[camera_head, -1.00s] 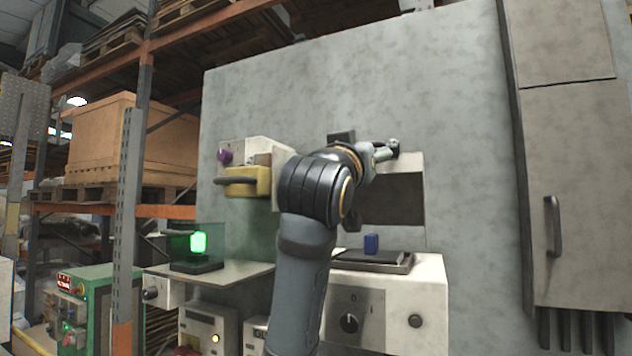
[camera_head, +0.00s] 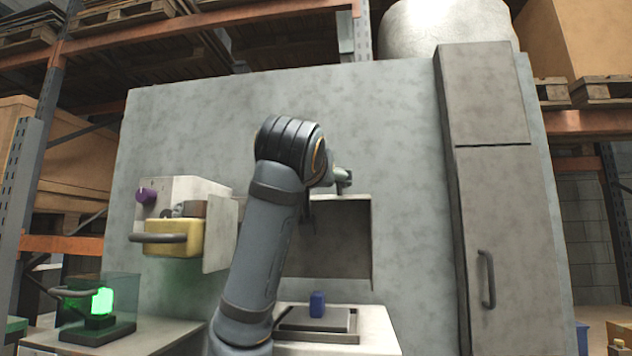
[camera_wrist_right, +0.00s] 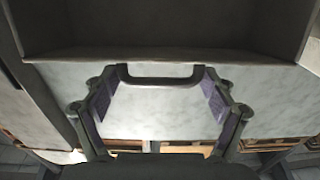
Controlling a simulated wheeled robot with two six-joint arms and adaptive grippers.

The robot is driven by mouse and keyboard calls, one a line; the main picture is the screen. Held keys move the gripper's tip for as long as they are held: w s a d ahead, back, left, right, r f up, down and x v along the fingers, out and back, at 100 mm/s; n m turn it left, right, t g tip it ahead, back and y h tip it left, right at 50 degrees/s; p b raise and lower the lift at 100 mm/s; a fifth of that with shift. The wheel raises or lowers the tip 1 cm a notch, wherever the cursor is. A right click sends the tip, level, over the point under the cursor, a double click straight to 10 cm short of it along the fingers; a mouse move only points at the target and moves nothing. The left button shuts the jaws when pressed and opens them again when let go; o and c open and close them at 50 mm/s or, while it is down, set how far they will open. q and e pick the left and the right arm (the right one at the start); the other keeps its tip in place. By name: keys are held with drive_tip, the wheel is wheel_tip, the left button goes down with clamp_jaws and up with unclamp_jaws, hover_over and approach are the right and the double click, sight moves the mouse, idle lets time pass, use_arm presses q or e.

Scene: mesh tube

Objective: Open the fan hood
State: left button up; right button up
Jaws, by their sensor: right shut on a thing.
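The fan hood (camera_head: 356,243) is a boxy recess with a dark grey inside on the grey wall panel. Its pale lid (camera_head: 355,197) shows almost edge-on at the top in the head view. In the right wrist view the pale lid (camera_wrist_right: 160,112) fills the middle, and its dark handle (camera_wrist_right: 160,81) lies between the fingertips. My right gripper (camera_wrist_right: 160,88) is shut on the handle, with one finger at each end. In the head view, my right forearm hides the hood's left part and most of the gripper (camera_head: 343,180). My left gripper is not in view.
Below the hood, a small blue block (camera_head: 317,304) stands on a dark plate on a white unit (camera_head: 372,325). To the left are a white box with a yellow handled part (camera_head: 172,240) and a clear green-lit case (camera_head: 100,310). A tall grey cabinet (camera_head: 490,190) stands right.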

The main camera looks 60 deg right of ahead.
drive_tip(key=o, duration=1.4)
drive_tip(key=shift+s, duration=0.15)
drive_tip(key=shift+a, duration=0.1)
drive_tip(key=v, duration=1.1)
drive_tip(key=shift+s+a, duration=0.15)
drive_tip(key=shift+a, duration=0.2)
drive_tip(key=shift+a+r, duration=0.1)
drive_tip(key=shift+a, duration=0.05)
